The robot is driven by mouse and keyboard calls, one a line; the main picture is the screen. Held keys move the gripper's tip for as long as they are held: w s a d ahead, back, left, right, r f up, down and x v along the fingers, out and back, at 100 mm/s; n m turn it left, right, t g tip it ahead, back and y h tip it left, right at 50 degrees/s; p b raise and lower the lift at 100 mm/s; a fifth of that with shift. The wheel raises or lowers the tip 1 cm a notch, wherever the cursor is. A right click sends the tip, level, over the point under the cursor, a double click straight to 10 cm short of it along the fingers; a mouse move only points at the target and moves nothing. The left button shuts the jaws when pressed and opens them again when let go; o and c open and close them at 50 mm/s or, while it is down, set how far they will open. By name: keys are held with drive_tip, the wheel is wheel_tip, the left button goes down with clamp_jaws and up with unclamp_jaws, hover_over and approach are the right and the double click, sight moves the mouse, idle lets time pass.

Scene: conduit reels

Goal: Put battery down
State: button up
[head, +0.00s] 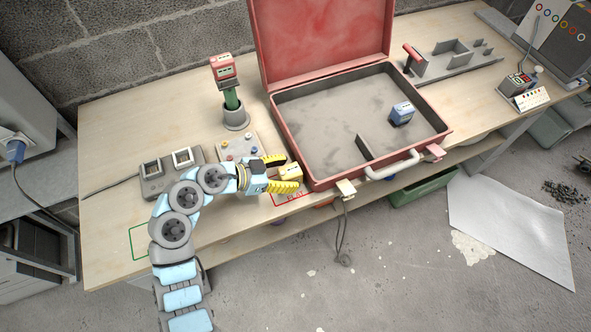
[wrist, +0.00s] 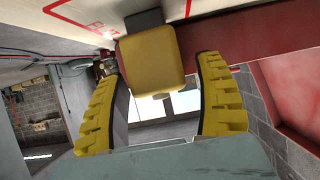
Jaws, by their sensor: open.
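A small yellow block (head: 290,171), which looks like the battery, stands beside the front left of the red case, by the red-outlined area (head: 292,195) on the bench. My gripper (head: 281,174) is open, with its yellow ribbed fingers on either side of the block. In the wrist view the yellow block (wrist: 152,62) with a dark grey end lies between the spread fingertips (wrist: 160,90), and gaps show beside it. Its exact contact with the bench is hard to tell. A blue block (head: 401,114) stands inside the open case.
The open red case (head: 445,131) stands immediately right of my gripper. A red-and-green tool (head: 229,88) stands in a grey holder behind it. A green-outlined area (head: 140,241) at the front left is empty.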

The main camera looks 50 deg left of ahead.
drive_tip(key=p+v, duration=0.1)
drive_tip(key=v, duration=0.7)
drive_tip(key=shift+s, duration=0.2)
drive_tip(key=shift+r, duration=0.1)
idle(0.3)
